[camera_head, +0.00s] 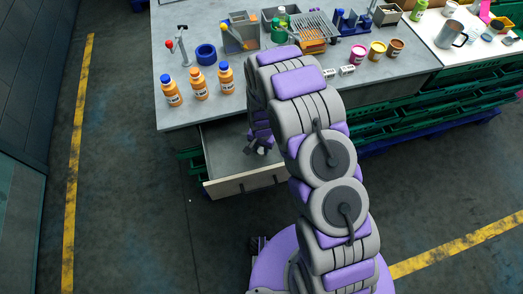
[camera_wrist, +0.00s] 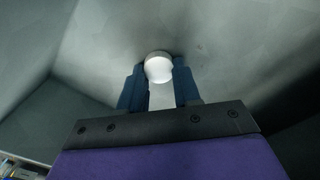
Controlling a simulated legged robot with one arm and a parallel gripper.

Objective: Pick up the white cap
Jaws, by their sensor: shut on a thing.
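The white cap (camera_wrist: 158,67) is a small round piece between the two dark fingers of my gripper (camera_wrist: 159,88) in the wrist view. The fingers are shut on its sides. In the head view my gripper (camera_head: 262,146) reaches down into the open drawer (camera_head: 222,150) below the grey workbench. A small whitish spot shows at its tip there, too small to tell apart clearly. Drawer surfaces fill the wrist view around the cap. I cannot tell whether the cap touches the drawer bottom.
Coloured jars (camera_head: 377,51) stand to the right. The drawer's walls enclose my gripper. The floor at left is clear.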

